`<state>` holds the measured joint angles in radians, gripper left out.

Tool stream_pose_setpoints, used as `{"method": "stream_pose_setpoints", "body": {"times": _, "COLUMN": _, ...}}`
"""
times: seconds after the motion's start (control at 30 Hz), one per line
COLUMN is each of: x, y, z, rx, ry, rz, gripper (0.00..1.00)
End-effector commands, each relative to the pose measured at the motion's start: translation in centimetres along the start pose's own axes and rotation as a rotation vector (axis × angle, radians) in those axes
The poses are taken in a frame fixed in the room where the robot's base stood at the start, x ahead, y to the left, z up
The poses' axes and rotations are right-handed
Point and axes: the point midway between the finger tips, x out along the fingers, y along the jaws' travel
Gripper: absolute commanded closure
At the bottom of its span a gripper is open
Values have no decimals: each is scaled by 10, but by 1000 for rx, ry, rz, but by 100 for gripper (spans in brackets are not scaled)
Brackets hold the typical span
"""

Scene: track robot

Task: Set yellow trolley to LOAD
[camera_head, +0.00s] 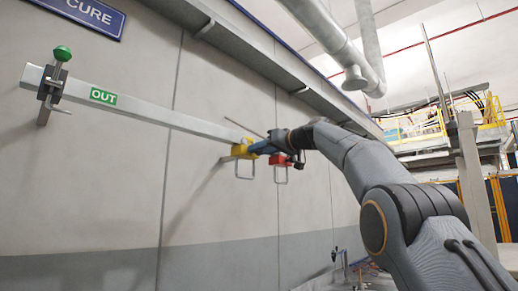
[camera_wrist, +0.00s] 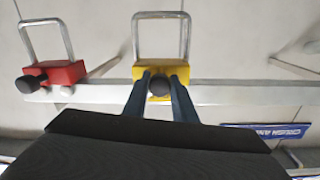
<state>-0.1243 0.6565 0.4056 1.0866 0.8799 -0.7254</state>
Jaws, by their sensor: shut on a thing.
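The yellow trolley (camera_head: 240,153) hangs on a pale metal rail (camera_head: 170,116) along the wall, with a wire loop below it. In the wrist view the yellow trolley (camera_wrist: 178,69) shows its black round knob (camera_wrist: 160,86) between my fingers. My gripper (camera_head: 256,148) reaches the trolley from the right in the head view and is shut on the knob; in the wrist view its two blue fingers (camera_wrist: 159,92) flank it. A green OUT label (camera_head: 103,96) is on the rail's left part. No LOAD label is seen in either view.
A red trolley (camera_head: 279,160) is on the same rail, close to the right of the yellow one in the head view. A bracket with a green knob (camera_head: 62,53) is at the rail's left end. The rail between OUT and the yellow trolley is clear.

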Motion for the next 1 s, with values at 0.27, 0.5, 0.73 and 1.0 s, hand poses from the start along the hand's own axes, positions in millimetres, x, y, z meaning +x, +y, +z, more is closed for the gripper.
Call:
{"method": "stream_pose_setpoints", "body": {"times": 0.27, "x": -2, "y": 4, "z": -3, "rx": 0, "ry": 9, "rz": 10, "gripper": 59}}
{"method": "stream_pose_setpoints", "body": {"times": 0.5, "x": -2, "y": 3, "z": -2, "rx": 0, "ry": 6, "rz": 8, "gripper": 57}}
{"method": "stream_pose_setpoints", "body": {"times": 0.73, "x": -10, "y": 4, "z": -2, "rx": -2, "ry": 7, "rz": 9, "gripper": 57}}
{"method": "stream_pose_setpoints", "body": {"times": 1.0, "x": -41, "y": 6, "z": 0, "rx": -2, "ry": 8, "rz": 11, "gripper": 57}}
